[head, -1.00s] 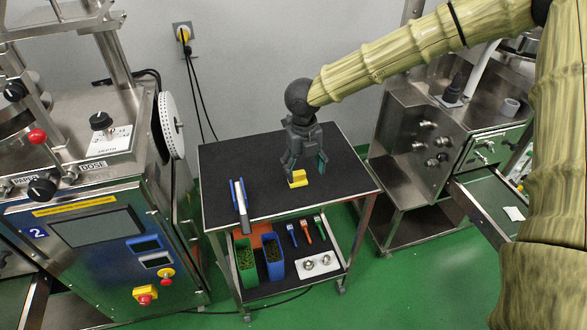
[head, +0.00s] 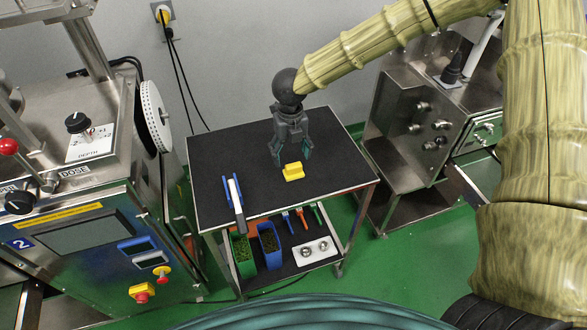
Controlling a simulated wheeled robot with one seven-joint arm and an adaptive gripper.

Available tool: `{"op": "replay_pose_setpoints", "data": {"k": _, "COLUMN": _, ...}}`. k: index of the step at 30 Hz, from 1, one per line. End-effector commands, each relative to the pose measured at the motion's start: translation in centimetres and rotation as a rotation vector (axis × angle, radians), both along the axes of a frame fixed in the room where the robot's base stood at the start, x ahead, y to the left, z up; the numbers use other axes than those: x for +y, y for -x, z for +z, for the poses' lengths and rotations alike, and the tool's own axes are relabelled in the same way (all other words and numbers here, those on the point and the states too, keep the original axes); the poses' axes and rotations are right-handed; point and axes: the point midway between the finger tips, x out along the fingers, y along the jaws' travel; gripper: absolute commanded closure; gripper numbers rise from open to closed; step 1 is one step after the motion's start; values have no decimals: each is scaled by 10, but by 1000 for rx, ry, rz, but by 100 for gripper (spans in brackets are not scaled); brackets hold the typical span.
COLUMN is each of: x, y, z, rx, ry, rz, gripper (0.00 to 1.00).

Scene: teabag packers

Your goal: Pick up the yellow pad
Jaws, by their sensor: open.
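The yellow pad (head: 293,173) is a small block with a raised part on top. It sits on the black top of the cart (head: 225,155), near the middle. My gripper (head: 293,160) points down just behind the pad, with its fingers apart. One finger is left of the pad and the other is to its right and farther back. Nothing shows between the fingers. I cannot tell whether either finger touches the pad.
A blue holder with a white and dark tool (head: 235,200) lies at the left of the cart top. The lower shelf holds green (head: 243,251) and blue (head: 270,246) bins and small tools. Steel machines stand on both sides. The right part of the top is clear.

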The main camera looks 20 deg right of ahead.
Motion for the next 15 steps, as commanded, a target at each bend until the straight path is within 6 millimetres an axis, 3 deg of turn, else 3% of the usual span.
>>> {"op": "replay_pose_setpoints", "data": {"k": 15, "x": -7, "y": 7, "z": -48, "rx": 0, "ry": 1, "rz": -1, "gripper": 29}}
